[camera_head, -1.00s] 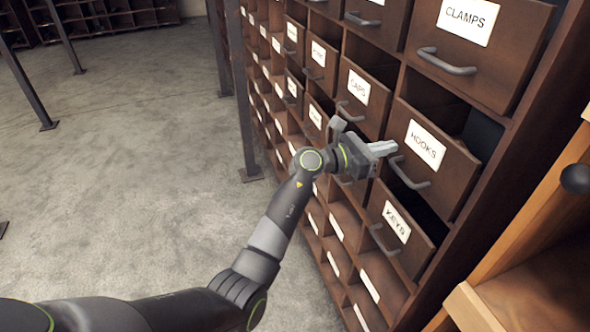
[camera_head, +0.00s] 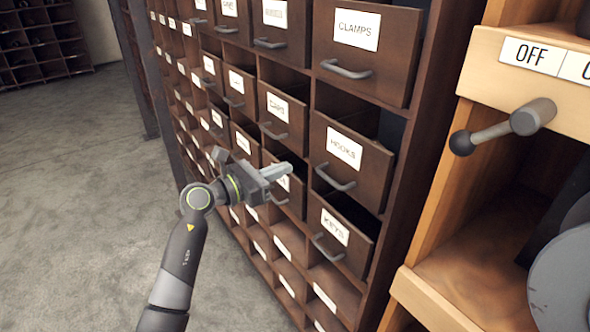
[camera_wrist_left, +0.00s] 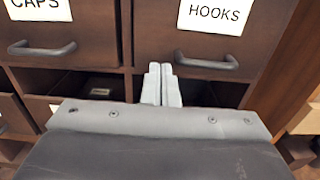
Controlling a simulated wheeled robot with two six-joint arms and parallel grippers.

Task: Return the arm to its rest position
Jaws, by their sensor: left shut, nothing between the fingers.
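My left gripper (camera_head: 277,171) is in front of the drawer cabinet, just left of the HOOKS drawer (camera_head: 350,175) in the head view. Its fingers are together with nothing between them. In the left wrist view the two fingertips (camera_wrist_left: 161,85) touch each other, below the HOOKS drawer (camera_wrist_left: 190,45) and right of the CAPS drawer (camera_wrist_left: 95,70). Whether the gripper touches the cabinet I cannot tell. My left arm comes up from the bottom of the head view. My right gripper is not in view.
The KEYS drawer (camera_head: 334,238) and CLAMPS drawer (camera_head: 395,70) are close by. Several drawers stand partly out. At right is a wooden stand (camera_head: 470,90) with a black-knobbed lever (camera_head: 500,130) and an OFF label. Open floor (camera_head: 80,200) lies to the left.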

